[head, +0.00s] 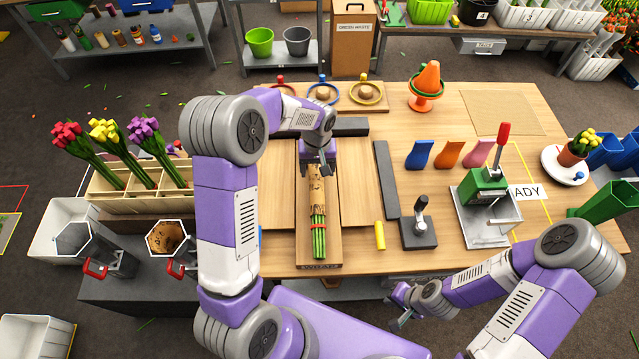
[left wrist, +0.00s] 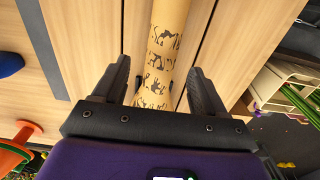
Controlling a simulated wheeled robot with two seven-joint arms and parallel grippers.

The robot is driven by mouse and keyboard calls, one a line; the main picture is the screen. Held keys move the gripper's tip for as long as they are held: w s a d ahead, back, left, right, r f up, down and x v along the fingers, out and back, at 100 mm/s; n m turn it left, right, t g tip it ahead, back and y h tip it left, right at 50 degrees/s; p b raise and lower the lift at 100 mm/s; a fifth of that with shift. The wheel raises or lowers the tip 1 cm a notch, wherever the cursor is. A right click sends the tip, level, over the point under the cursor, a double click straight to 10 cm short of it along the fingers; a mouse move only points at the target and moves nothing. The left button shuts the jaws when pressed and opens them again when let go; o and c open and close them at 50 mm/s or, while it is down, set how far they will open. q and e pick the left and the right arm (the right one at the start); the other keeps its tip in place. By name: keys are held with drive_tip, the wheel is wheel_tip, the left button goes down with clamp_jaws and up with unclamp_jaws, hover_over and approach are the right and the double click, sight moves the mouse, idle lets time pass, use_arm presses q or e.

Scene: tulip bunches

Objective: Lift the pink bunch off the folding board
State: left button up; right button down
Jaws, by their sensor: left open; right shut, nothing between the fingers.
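A bunch wrapped in brown paper with dark figures (head: 317,200) lies lengthwise on the middle panel of the wooden folding board (head: 357,185). Its green stems and a red band point towards me; no pink blooms show, so I cannot confirm its colour. My left gripper (head: 317,170) is over the far part of the wrap. In the left wrist view my left gripper (left wrist: 160,72) is open, with one finger on each side of the paper wrap (left wrist: 165,50). I cannot tell whether the fingers touch it. My right gripper (head: 402,308) is shut and empty at the table's front edge.
Red, yellow and purple tulip bunches stand in a wooden rack (head: 130,200) at left. A black lever device (head: 419,228), a yellow cylinder (head: 379,236) and a green press (head: 486,190) stand right of the board. An orange cone (head: 428,80) is at the back.

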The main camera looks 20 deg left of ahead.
sight(317, 181)
use_arm(q)
drive_tip(key=f, duration=0.7)
drive_tip(key=shift+s+f+b, duration=0.35)
drive_tip(key=shift+f, duration=0.05)
drive_tip(key=c, duration=1.2)
drive_tip(key=shift+r, duration=0.15)
drive_tip(key=shift+c, duration=0.2)
wheel_tip(317, 181, up, 10)
drive_tip(key=shift+f+p, duration=0.1)
drive_tip(key=shift+p, duration=0.45)
